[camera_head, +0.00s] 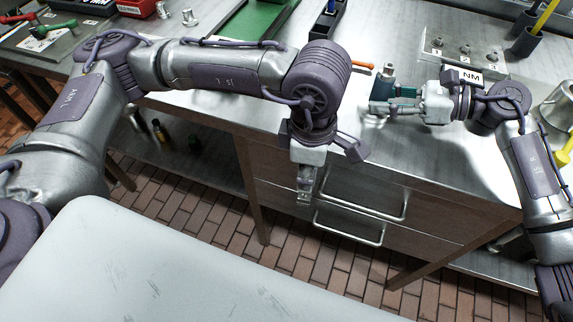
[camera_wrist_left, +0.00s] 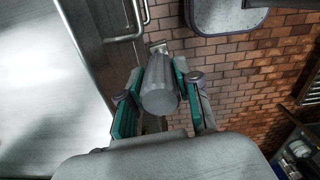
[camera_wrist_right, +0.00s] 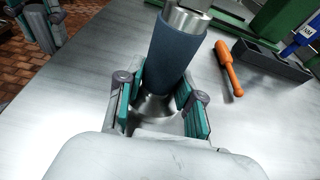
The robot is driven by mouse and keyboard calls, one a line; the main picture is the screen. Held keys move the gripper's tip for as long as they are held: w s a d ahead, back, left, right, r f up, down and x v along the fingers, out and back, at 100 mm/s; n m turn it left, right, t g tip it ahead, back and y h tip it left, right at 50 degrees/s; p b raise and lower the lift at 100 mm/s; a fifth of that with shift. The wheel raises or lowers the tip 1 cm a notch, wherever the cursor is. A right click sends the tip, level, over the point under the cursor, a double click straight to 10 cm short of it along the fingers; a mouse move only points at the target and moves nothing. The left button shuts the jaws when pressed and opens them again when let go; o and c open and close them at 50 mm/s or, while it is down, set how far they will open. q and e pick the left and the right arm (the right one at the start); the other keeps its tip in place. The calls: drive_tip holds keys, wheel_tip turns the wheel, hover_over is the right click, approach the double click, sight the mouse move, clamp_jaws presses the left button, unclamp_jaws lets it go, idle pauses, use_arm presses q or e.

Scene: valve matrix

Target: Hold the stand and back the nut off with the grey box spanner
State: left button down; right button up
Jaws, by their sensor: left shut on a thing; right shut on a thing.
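The stand (camera_head: 382,80) is upright on the bench, with a dark blue sleeve (camera_wrist_right: 176,55), a flared metal base and a bare metal upper part (camera_wrist_right: 186,18). My right gripper (camera_head: 385,100) is shut on it low down, reaching in from the right. My left gripper (camera_head: 304,188) points down in front of the drawers, away from the stand. In the left wrist view it is shut on a grey cylinder (camera_wrist_left: 160,92), which looks like the grey box spanner. The nut cannot be made out; the stand's top is cut off in the right wrist view.
An orange-handled tool (camera_wrist_right: 229,72) lies near the stand, beside a dark tray (camera_wrist_right: 270,60). A plate with several studs (camera_head: 465,55) and an "NM" label (camera_head: 471,77) stand behind my right arm. Drawer handles (camera_head: 365,205) stick out near my left gripper.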

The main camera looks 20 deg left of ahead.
use_arm(q)
drive_tip(key=d+r+n, duration=0.6)
drive_tip(key=d+n, duration=0.2)
drive_tip(key=n, duration=0.5)
drive_tip(key=d+r+n, duration=0.6)
drive_tip(key=d+n, duration=0.1)
drive_tip(key=n, duration=0.7)
drive_tip(key=w+a+r+n, duration=0.3)
drive_tip(key=w+r+n, duration=0.1)
drive_tip(key=w+r, duration=0.4)
drive_tip(key=w+a+r+n, duration=0.3)
drive_tip(key=w+r+n, duration=0.1)
drive_tip(key=w+r, duration=0.5)
drive_tip(key=shift+w+a, duration=0.35)
drive_tip(key=shift+w, duration=0.45)
drive_tip(key=shift+f, duration=2.3)
drive_tip(key=shift+f, duration=1.1)
